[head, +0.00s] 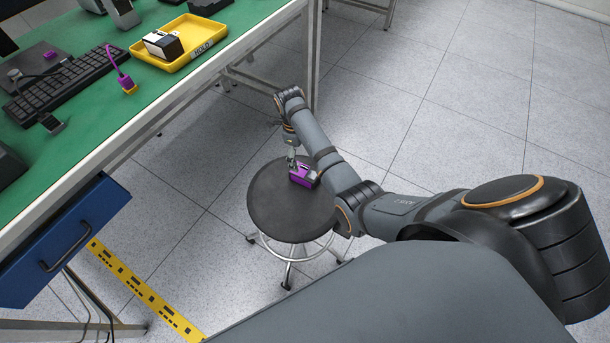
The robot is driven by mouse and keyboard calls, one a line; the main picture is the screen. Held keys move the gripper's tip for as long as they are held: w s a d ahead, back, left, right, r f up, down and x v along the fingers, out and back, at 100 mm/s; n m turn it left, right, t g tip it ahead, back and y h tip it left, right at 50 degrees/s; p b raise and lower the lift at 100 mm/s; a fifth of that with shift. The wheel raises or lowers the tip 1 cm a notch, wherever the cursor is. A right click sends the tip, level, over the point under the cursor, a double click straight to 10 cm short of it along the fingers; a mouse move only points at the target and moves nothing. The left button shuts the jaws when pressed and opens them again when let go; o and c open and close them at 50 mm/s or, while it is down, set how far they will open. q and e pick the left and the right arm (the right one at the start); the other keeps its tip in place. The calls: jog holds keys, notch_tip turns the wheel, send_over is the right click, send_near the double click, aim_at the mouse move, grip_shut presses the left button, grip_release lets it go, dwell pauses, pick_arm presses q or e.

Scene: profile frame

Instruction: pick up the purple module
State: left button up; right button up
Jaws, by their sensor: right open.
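The purple module (303,175) sits on the round black seat of a stool (272,213), near the seat's upper right. It is a small block with a dark and light upper part. My right gripper (292,162) is open and points down at the module's upper left side. Its fingertips are small in view, and I cannot tell whether they touch the module. My right arm comes in from the right and partly covers the stool's right edge. My left gripper is not in view.
A green-topped workbench (140,104) stands at the upper left, with a yellow tray (184,62), a black keyboard (62,86) and small purple parts. A blue drawer (68,240) hangs below it. Tiled floor around the stool is mostly clear.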

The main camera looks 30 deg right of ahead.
aim_at(305, 171)
jog(key=f, duration=0.3)
jog(key=shift+s+d+f, duration=0.15)
jog(key=shift+s, duration=0.05)
jog(key=f, duration=0.2)
jog(key=s+f+b, duration=0.1)
jog(key=f, duration=0.2)
jog(key=shift+f, duration=0.1)
jog(key=c, duration=1.4)
